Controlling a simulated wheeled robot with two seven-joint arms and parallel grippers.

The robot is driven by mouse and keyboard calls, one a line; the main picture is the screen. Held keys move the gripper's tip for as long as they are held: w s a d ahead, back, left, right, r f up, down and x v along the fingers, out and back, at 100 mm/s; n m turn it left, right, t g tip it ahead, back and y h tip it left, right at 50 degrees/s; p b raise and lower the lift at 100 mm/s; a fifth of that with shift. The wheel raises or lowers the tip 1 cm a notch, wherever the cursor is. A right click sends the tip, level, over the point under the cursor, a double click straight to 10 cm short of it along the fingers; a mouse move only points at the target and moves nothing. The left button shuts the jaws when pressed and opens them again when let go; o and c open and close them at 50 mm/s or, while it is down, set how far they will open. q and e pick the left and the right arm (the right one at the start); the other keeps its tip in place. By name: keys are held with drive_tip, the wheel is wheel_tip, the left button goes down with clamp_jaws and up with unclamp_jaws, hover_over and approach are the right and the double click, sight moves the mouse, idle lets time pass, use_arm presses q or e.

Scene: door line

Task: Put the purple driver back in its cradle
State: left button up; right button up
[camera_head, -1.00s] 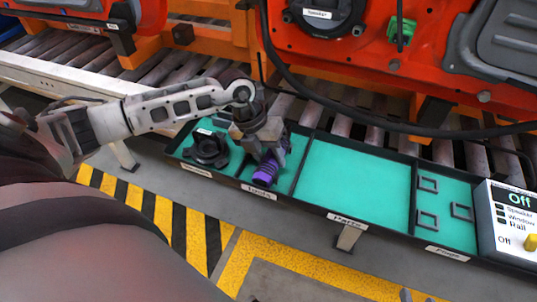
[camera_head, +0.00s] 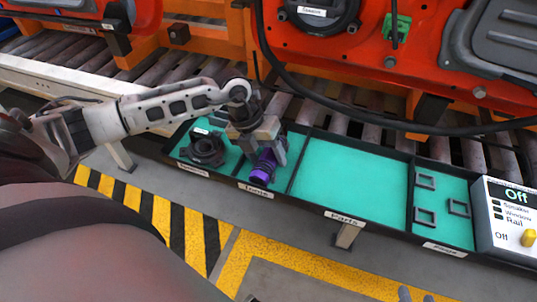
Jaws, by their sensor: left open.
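The purple driver (camera_head: 264,167) lies in the second compartment from the left of the tray, on its teal floor, with its ribbed purple end toward the front edge. My left gripper (camera_head: 265,152) is right over it, jaws open, with a finger on either side of the driver's rear part. The wrist and fingers hide that rear part. A cradle under the driver cannot be made out.
The black-rimmed tray (camera_head: 309,206) has a round black part (camera_head: 205,148) in its left compartment, close to my gripper. The wide middle compartment is empty. Small square frames (camera_head: 426,181) and a switch box (camera_head: 508,215) are at right. Orange doors and a hanging black cable are behind.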

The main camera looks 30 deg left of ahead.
use_arm(q)
drive_tip(key=v, duration=1.5)
drive_tip(key=shift+r, duration=0.4)
drive_tip(key=shift+s, duration=0.1)
